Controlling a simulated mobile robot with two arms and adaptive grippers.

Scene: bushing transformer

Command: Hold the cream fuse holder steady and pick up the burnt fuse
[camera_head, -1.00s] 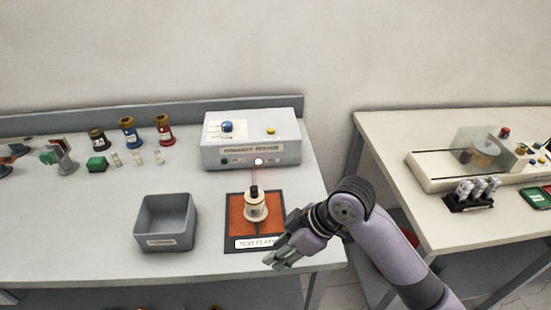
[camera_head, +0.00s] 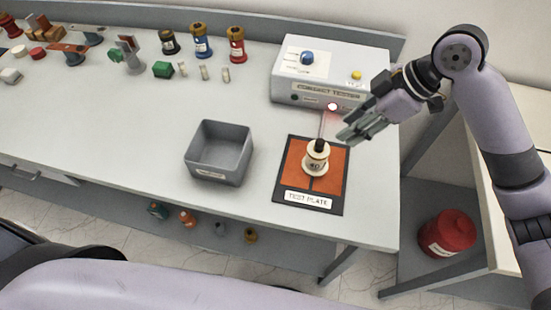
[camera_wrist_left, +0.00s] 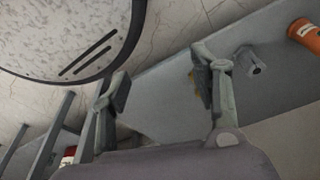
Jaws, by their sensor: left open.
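The cream fuse holder (camera_head: 316,163) stands upright on the orange test plate (camera_head: 328,185), with a dark cap or neck on top. I cannot make out a burnt fuse; if it is in the holder, it is hidden. My right gripper (camera_head: 350,132) is in the head view just right of and behind the holder, apparently above the plate's back right corner. Its fingers point left and down, with nothing visible between them; their gap is unclear. My left gripper (camera_wrist_left: 160,78) shows in the left wrist view, open and empty, with floor and a grey shelf behind it.
A grey open bin (camera_head: 219,152) stands left of the plate. The tester box (camera_head: 330,75) with a lit red lamp is behind it. Fuse holders with blue (camera_head: 201,42) and red bands, and small pale fuses, stand at the back. A red container (camera_head: 447,232) is on a low shelf at right.

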